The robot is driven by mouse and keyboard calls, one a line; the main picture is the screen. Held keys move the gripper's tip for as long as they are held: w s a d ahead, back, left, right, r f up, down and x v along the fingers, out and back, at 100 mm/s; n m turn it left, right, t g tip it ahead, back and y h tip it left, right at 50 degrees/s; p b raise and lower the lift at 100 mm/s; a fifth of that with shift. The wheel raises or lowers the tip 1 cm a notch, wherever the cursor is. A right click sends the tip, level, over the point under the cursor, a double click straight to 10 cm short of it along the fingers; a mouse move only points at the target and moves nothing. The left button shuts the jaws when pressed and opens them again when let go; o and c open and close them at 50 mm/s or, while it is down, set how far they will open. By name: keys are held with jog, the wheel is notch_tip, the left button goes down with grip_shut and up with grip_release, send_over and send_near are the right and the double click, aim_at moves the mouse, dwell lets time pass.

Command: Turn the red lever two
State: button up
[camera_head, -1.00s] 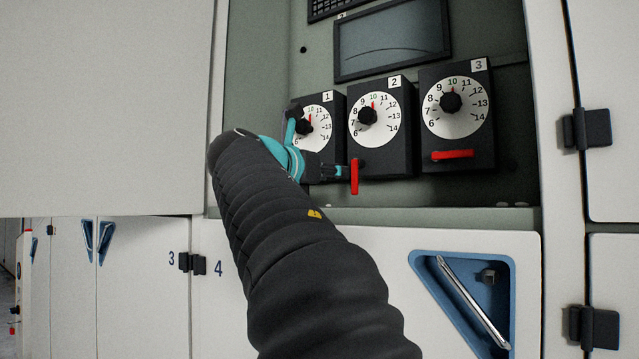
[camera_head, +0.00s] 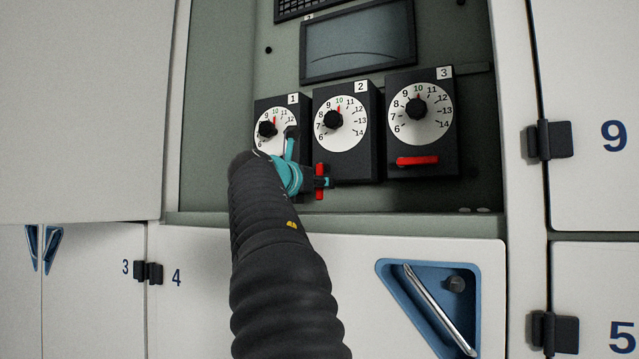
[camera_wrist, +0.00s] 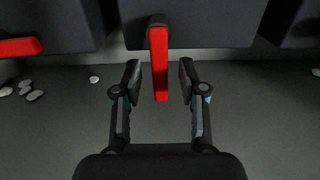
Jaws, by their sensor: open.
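The red lever two (camera_head: 320,181) hangs upright from the black box marked 2 (camera_head: 346,165), its lower end below the box. In the wrist view the lever (camera_wrist: 159,65) stands between the two fingers of my gripper (camera_wrist: 160,78), with a gap on each side. My gripper (camera_head: 322,182) is open around the lever in the head view, and its fingers do not touch the lever in the wrist view. The pointer of dial 2 (camera_head: 352,126) is near 10. Part of the gripper is hidden behind my wrist.
Box 3 (camera_head: 424,180) on the right carries a horizontal red lever (camera_head: 417,161). Box 1 (camera_head: 264,108) is partly covered by my arm. A second red lever (camera_wrist: 18,47) shows at the wrist view's left. Light pebbles (camera_wrist: 25,88) lie below the boxes.

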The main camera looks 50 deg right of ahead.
jog(key=shift+w+d, duration=0.2)
jog(key=shift+d, duration=0.5)
grip_shut()
